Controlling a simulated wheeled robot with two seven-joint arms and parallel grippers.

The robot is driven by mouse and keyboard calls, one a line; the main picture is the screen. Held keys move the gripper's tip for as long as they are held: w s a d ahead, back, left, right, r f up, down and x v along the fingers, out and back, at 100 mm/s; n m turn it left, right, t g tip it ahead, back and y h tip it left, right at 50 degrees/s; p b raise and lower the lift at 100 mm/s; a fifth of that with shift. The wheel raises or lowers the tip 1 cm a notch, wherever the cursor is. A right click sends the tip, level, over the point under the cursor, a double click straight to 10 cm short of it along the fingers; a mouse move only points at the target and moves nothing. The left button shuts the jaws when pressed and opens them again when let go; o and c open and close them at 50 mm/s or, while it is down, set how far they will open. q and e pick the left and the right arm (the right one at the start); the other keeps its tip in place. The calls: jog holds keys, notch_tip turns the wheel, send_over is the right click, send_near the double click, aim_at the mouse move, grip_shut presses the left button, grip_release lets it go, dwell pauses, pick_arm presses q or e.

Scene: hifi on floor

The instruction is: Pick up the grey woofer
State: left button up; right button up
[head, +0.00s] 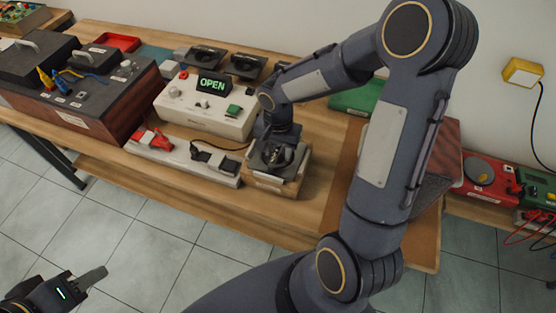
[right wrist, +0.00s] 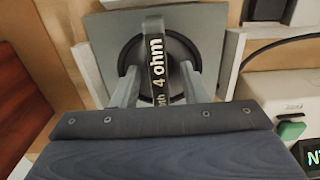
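The grey woofer (right wrist: 203,33) has a square grey plate, a round black cone and a dark bar marked "4 ohm". It sits between pale side walls of a small wooden holder (head: 284,188) on the bench. My right gripper (right wrist: 158,72) is over it with its fingers apart, one on each side of the bar, with gaps visible. In the head view my right gripper (head: 278,153) hides much of the woofer. My left gripper (head: 92,277) is at the lower left, over the floor, away from the bench; its finger opening is not clear.
A white box with an "OPEN" display (head: 212,84) stands left of the holder. A pale tray with red and black parts (head: 183,160) lies in front of it. Dark speaker-like units (head: 205,57) stand behind. A brown cabinet (head: 100,105) is further left.

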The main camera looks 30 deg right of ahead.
grip_shut()
dwell(0.3)
